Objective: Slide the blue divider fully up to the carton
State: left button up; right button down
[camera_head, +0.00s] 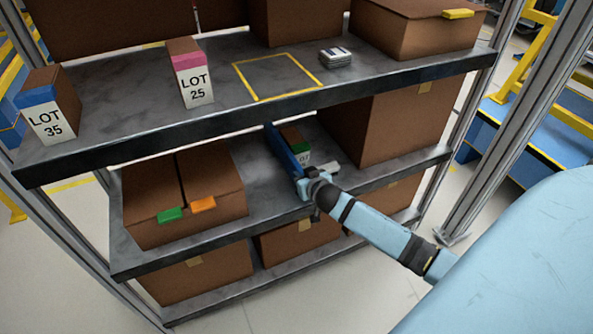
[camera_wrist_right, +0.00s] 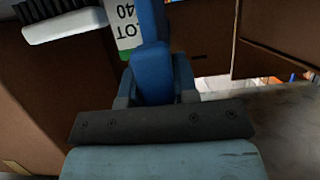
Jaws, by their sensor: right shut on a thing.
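The blue divider (camera_head: 281,150) stands upright on the middle shelf, running from front to back. A small brown carton with a green band and a white label (camera_head: 297,142) stands just to its right. In the right wrist view the label (camera_wrist_right: 126,22) reads LOT 40 upside down, and the divider (camera_wrist_right: 152,60) partly covers it. I cannot tell whether divider and carton touch. My right gripper (camera_head: 307,183) is shut on the front end of the divider; in the wrist view its jaws (camera_wrist_right: 155,90) sit on either side. My left gripper is not in view.
A white-edged item (camera_head: 326,169) lies right of the small carton. A large carton (camera_head: 392,122) is further right, and cartons with green and orange tabs (camera_head: 183,195) are left. Bare shelf (camera_head: 262,197) lies between those and the divider. The upper shelf edge (camera_head: 200,124) overhangs.

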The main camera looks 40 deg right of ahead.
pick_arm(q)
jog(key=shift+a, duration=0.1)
pick_arm(e)
jog(key=shift+d, duration=0.25)
jog(key=c, duration=1.3)
grip_release()
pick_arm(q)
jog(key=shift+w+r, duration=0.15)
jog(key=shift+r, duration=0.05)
pick_arm(e)
jog(key=o, duration=0.4)
jog(key=shift+d, duration=0.1)
jog(key=shift+s, duration=0.15)
jog(key=shift+s+a+r, duration=0.15)
jog(key=shift+s+a, duration=0.05)
jog(key=shift+s, duration=0.05)
pick_arm(q)
jog(key=p, duration=0.2)
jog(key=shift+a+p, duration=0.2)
jog(key=shift+p, duration=0.15)
pick_arm(e)
jog(key=v, duration=1.3)
jog(key=shift+s, duration=0.1)
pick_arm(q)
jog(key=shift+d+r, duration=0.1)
